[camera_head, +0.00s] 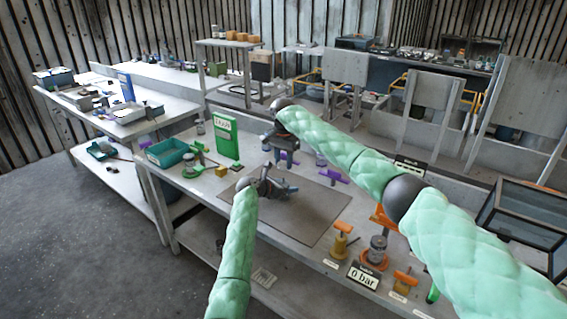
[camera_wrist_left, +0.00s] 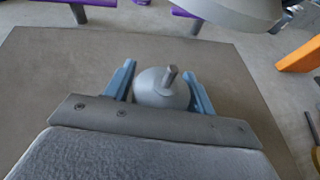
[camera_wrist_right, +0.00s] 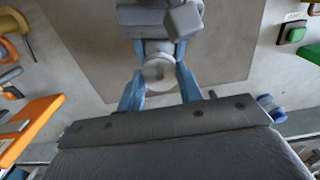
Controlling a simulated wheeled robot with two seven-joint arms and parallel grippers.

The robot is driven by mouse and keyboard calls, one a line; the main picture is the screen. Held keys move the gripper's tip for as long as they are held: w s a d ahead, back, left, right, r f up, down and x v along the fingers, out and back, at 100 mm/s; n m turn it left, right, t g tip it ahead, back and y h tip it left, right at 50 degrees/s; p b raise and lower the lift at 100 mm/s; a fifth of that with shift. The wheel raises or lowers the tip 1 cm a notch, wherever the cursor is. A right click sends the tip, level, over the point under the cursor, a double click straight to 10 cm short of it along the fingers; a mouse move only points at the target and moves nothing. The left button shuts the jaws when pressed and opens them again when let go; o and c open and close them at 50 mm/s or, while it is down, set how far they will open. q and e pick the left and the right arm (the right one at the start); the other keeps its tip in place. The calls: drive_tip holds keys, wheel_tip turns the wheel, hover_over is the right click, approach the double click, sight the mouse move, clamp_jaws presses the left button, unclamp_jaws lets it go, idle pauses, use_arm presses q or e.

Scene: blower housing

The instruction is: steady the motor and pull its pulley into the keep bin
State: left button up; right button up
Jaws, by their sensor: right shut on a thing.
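The motor (camera_head: 275,188) lies on the dark mat of the bench. In the left wrist view its grey rounded end (camera_wrist_left: 160,90) shows a bare shaft stub (camera_wrist_left: 170,75). My left gripper (camera_head: 259,184) has its blue fingers on either side of this end; whether they press on it I cannot tell. My right gripper (camera_head: 272,138) is above the back of the mat. In the right wrist view its fingers are shut on a pale round piece, seemingly the pulley (camera_wrist_right: 158,74). Grey parts (camera_wrist_right: 155,18) at the top there partly hide what lies beyond.
A teal bin (camera_head: 166,152) stands at the bench's left, beside a green upright board (camera_head: 227,138). Purple stands (camera_head: 333,177) are behind the mat (camera_head: 312,220). The mat's right half is clear.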

use_arm(q)
drive_tip(key=shift+o, duration=1.2)
drive_tip(key=shift+a, duration=0.1)
